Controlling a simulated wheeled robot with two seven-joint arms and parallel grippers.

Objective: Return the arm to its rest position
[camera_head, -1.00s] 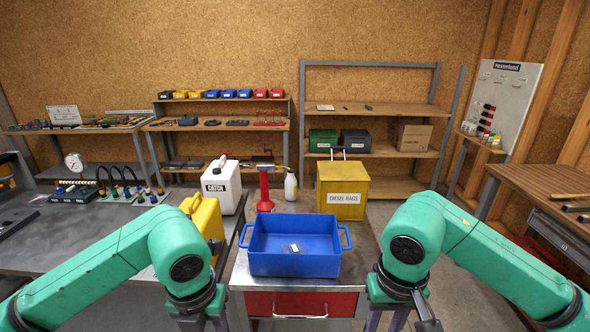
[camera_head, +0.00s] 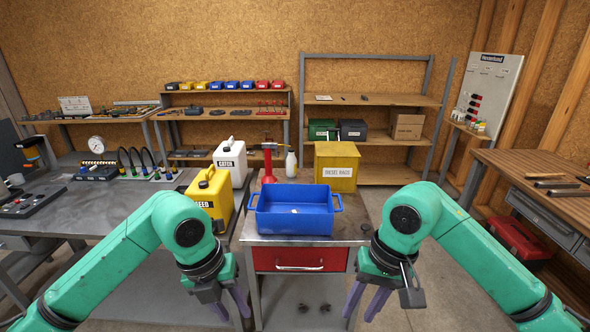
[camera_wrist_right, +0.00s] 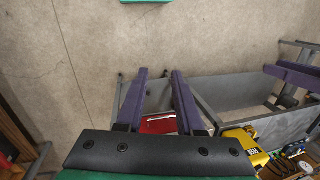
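My right gripper (camera_head: 366,303) hangs pointing down at the right front of the tool cart. Its two purple fingers stand apart with nothing between them, as the right wrist view (camera_wrist_right: 159,72) shows. My left gripper (camera_head: 232,306) hangs pointing down at the left front of the cart, its purple fingers apart and empty. Both arms are bent at the elbow, one on each side of the cart. A blue tray (camera_head: 295,222) stands on the cart top (camera_head: 262,238) with a small light item in it, too small to identify.
The cart has a red drawer (camera_head: 300,260). Behind the tray stand a yellow rag bin (camera_head: 337,172), a red funnel-like object (camera_head: 269,165) and a white bottle (camera_head: 290,163). Yellow (camera_head: 209,196) and white (camera_head: 231,162) jugs stand left. A wooden bench (camera_head: 525,180) is right.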

